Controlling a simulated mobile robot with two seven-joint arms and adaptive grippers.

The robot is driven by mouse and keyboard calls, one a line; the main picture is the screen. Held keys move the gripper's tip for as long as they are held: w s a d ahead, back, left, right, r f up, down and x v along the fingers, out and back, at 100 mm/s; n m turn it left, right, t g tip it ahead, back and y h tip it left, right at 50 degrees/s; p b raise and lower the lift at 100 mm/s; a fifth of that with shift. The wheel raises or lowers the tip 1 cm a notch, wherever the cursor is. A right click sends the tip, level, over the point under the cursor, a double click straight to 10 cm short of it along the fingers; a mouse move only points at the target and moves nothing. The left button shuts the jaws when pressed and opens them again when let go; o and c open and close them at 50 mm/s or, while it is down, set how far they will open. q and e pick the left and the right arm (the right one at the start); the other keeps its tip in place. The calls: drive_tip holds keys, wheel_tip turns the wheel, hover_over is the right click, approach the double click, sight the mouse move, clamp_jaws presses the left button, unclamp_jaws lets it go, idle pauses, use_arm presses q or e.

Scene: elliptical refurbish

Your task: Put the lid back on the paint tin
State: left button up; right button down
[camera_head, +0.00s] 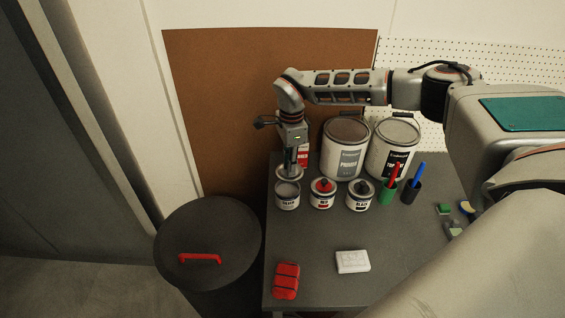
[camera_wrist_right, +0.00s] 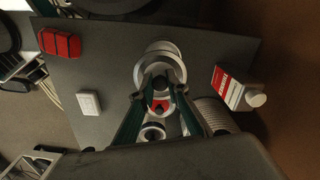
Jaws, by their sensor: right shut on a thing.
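The open paint tin (camera_head: 287,201) stands at the left of a row of small tins, with a grey top showing. My right gripper (camera_head: 290,168) points down just behind and above it, shut on a pale round lid (camera_head: 283,174). In the right wrist view the lid (camera_wrist_right: 172,73) is under the fingertips (camera_wrist_right: 159,83), with a dark knob between them. The tin's pale rim (camera_wrist_right: 163,46) shows partly behind the lid. The lid looks apart from the tin in the head view, but its height is hard to tell. My left gripper is not in view.
A red-lidded tin (camera_head: 322,200) and a black-lidded tin (camera_head: 359,202) stand close on the right. A red and white container (camera_head: 303,155) and two large cans (camera_head: 343,163) are behind. A red block (camera_head: 286,280) and white box (camera_head: 352,262) lie in front; the table (camera_head: 320,240) between is clear.

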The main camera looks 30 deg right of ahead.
drive_tip(key=shift+w+a+f, duration=0.1)
drive_tip(key=shift+w+a, duration=0.05)
drive_tip(key=shift+w, duration=0.15)
drive_tip(key=shift+f, duration=0.1)
drive_tip(key=shift+f+b, duration=0.65)
drive_tip(key=shift+b, duration=0.2)
drive_tip(key=shift+f+b, duration=1.05)
drive_tip(key=shift+b, duration=0.05)
drive_tip(key=shift+f+b, duration=0.35)
drive_tip(key=shift+f, duration=0.55)
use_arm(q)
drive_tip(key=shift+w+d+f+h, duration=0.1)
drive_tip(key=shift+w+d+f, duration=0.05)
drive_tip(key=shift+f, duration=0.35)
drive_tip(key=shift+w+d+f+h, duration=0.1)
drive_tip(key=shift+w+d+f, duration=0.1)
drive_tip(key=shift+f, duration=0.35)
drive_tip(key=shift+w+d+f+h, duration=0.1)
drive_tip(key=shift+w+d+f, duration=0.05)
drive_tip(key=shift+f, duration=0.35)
use_arm(e)
drive_tip(key=shift+f, duration=0.5)
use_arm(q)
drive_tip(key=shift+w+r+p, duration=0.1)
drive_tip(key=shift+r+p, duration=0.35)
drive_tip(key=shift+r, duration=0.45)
